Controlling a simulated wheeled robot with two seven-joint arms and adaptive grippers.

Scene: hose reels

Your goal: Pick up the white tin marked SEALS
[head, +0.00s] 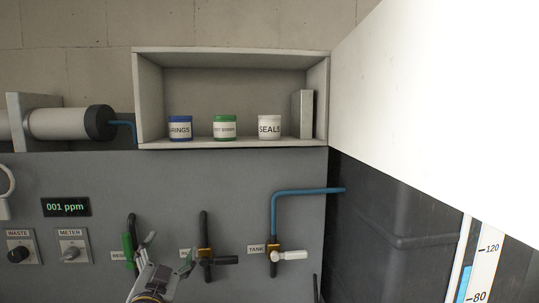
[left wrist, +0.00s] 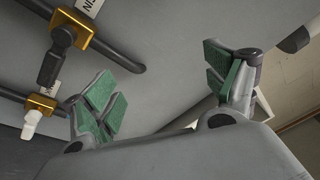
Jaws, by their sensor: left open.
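The white tin marked SEALS (head: 270,127) stands upright on the floor of an open wall box (head: 236,143), in its right half. A green tin (head: 224,127) and a blue tin (head: 180,128) stand to its left. My left gripper (head: 166,255) is low in the head view, in front of the panel, below and left of the white tin and well apart from it. The left wrist view shows its green-padded fingers (left wrist: 168,88) spread with nothing between them. The white tin cannot be made out in the left wrist view. My right gripper is not seen.
A grey flat object (head: 303,113) stands right of the white tin. A large white panel (head: 440,95) fills the upper right. Valves with a black handle (head: 226,260) and a white handle (head: 292,255), and a blue pipe (head: 300,191), stick out from the panel below the box.

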